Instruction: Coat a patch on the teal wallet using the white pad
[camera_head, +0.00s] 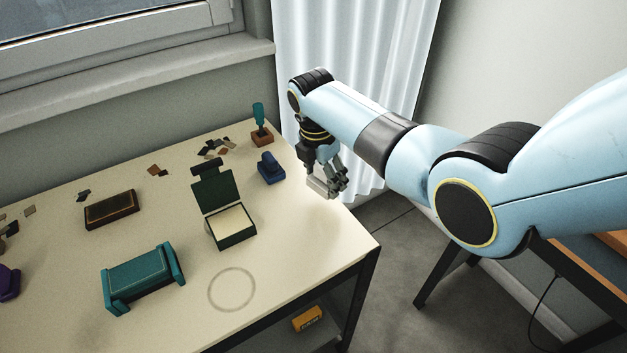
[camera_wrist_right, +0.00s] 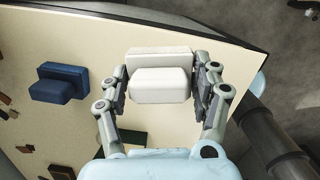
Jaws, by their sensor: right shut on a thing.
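The teal wallet (camera_head: 140,275) lies between two teal end pieces at the table's front left. My right gripper (camera_head: 326,182) is shut on the white pad (camera_head: 317,188), near the table's right edge, well away from the wallet. In the right wrist view the white pad (camera_wrist_right: 160,82) is a two-part white block between my right gripper's fingers (camera_wrist_right: 160,88). An open dark green box (camera_head: 232,238) with a cream surface inside stands between the wallet and the gripper; its lid is raised. My left gripper is not in view.
A blue stamp-like block (camera_head: 270,170) and a teal-handled tool in a brown base (camera_head: 261,128) stand at the back right. A dark brown wallet-like piece (camera_head: 112,210) lies left, a purple object (camera_head: 8,283) at the left edge. Leather scraps (camera_head: 213,148) lie behind. A faint ring (camera_head: 232,290) marks clear tabletop.

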